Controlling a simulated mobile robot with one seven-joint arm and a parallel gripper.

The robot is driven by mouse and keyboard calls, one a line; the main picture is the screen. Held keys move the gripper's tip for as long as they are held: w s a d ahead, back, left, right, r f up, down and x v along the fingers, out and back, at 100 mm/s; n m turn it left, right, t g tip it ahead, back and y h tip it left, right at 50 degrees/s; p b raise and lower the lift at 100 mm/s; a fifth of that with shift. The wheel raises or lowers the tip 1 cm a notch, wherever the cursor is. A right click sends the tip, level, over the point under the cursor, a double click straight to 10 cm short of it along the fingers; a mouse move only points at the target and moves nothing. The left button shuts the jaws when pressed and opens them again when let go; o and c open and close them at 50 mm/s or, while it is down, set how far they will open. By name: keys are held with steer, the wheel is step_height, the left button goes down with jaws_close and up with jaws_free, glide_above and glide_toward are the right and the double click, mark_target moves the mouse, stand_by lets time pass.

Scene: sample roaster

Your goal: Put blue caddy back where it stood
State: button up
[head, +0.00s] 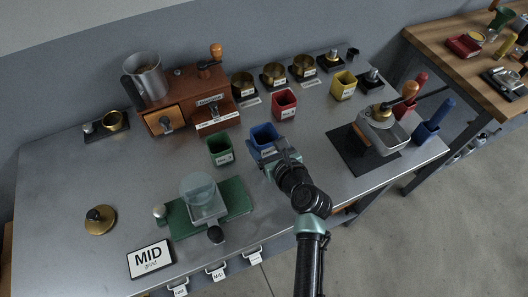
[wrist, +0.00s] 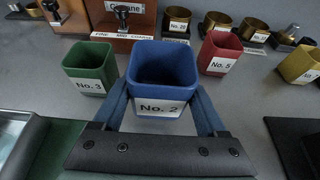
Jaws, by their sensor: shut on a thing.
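The blue caddy (head: 264,136) is a square, open-topped cup, upright, with a white label. It shows in the wrist view (wrist: 163,70) with the label "No. 2" facing me. My gripper (head: 270,153) is shut on it, one finger along each side (wrist: 162,106). Its inside looks empty. Its base is hidden, so I cannot tell whether it touches the table. It is between the green caddy (head: 220,151) on the left and the red caddy (head: 284,103) at the back right.
The yellow caddy (head: 343,86) stands further back right. A wooden grinder (head: 190,97) stands at back left. A scale on a green mat (head: 236,197) is at front left. A dark mat (head: 352,152) with a grey tray lies right. Bare metal table (head: 315,140) separates caddy and dark mat.

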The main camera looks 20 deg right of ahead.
mark_target(265, 151)
steer(key=shift+f+b, duration=0.7)
steer(key=shift+f, duration=1.4)
